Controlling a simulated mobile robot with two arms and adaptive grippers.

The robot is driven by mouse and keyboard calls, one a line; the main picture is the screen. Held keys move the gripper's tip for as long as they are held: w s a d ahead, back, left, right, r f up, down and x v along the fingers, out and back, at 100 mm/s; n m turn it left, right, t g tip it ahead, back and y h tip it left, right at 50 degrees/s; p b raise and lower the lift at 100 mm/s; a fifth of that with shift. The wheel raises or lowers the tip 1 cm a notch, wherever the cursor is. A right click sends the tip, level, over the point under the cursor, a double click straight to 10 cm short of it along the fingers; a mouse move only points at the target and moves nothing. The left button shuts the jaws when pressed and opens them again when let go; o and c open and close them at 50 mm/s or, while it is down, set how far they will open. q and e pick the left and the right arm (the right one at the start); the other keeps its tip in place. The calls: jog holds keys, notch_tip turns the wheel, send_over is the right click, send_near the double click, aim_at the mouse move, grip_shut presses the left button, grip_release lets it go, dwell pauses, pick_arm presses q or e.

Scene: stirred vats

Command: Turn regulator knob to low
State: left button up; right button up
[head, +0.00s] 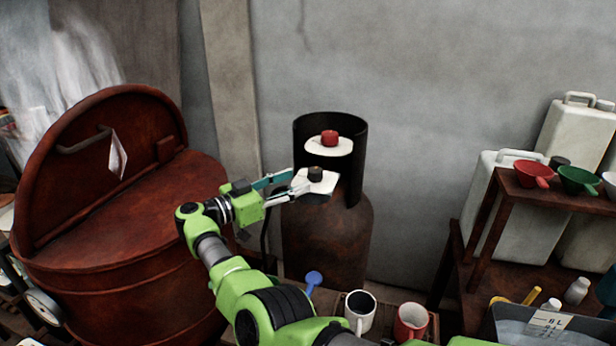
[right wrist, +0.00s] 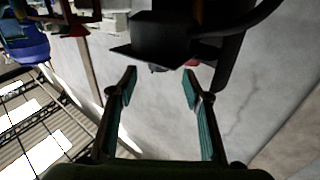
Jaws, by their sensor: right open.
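A rusty brown gas cylinder (head: 327,235) with a dark open collar stands against the wall in the head view. At its top, a dark regulator knob (head: 315,173) sits on a white plate (head: 325,186); any marks there are too small to read. A red knob (head: 330,138) with a white disc is above and behind it. My right gripper (head: 292,184) is open just left of the dark knob, its fingers pointing at it. In the right wrist view, the open fingers (right wrist: 160,75) have nothing between them; a dark body (right wrist: 170,40) lies beyond the tips. My left gripper is not in view.
A large rust-red vat (head: 120,250) with a raised lid stands left. Two mugs (head: 360,310) and a blue spoon-like tool (head: 312,281) are below the cylinder. A brown shelf (head: 550,195) with funnels and white canisters is right. The wall area right of the cylinder is clear.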

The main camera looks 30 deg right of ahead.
jog(key=a, duration=0.4)
jog(key=shift+s, duration=0.2)
dwell(0.3)
